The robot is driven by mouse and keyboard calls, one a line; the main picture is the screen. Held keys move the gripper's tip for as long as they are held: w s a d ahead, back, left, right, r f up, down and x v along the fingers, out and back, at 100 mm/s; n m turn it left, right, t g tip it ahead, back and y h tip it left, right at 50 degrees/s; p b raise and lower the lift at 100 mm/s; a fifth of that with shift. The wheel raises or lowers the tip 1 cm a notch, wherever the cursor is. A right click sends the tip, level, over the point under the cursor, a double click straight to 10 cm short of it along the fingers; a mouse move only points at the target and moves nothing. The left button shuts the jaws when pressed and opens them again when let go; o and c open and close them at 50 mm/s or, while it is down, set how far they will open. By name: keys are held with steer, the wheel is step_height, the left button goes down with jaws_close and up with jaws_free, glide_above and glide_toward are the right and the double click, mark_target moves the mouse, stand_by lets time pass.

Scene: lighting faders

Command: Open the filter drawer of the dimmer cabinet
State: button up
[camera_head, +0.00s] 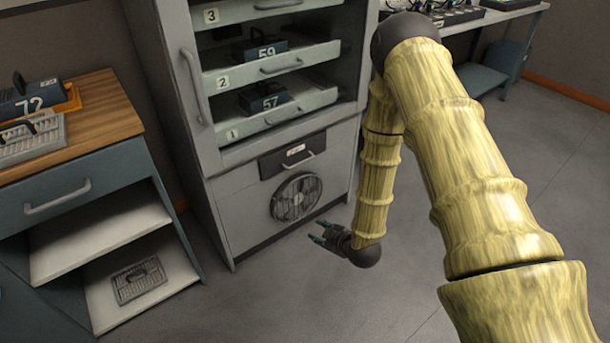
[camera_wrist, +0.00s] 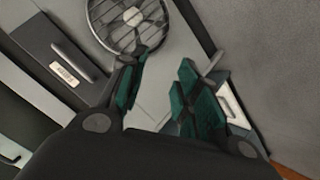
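The dimmer cabinet (camera_head: 229,207) is a tall grey unit. The filter drawer (camera_head: 270,167) is a dark panel with a pale label and a bar handle (camera_head: 299,165), above a round fan grille (camera_head: 296,197). Its front looks flush with the cabinet, so it appears closed. My gripper (camera_head: 317,231) is low, in front of and below the fan grille, apart from the drawer handle. In the wrist view, my gripper (camera_wrist: 163,66) has its green-padded fingers spread with nothing between them. The dark drawer front (camera_wrist: 42,42) and its handle (camera_wrist: 75,61) lie left of the fingers.
Pull-out shelves (camera_head: 265,70) with numbered units are above the drawer. A wood-topped bench (camera_head: 104,103) with a blue drawer and open lower shelves stands left of the cabinet. Grey floor (camera_head: 270,305) in front is clear.

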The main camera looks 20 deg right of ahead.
steer(key=w+d+n+t+y+b, duration=0.1)
steer(key=w+d+n+t+b, duration=0.3)
steer(key=w+b, duration=0.6)
steer(key=n+t+y+b, duration=0.3)
steer(key=n+t+b, duration=0.1)
steer(key=n+b, duration=0.4)
glide_toward(305, 161)
steer(key=shift+m, duration=0.3)
steer(key=b+x, duration=0.1)
steer(key=x, duration=0.2)
steer(key=b+x, duration=0.2)
steer(key=x, duration=0.1)
steer(key=b+x, duration=0.2)
steer(key=x, duration=0.2)
steer(key=shift+w+f, duration=0.2)
steer(key=shift+f, duration=0.05)
jaws_close()
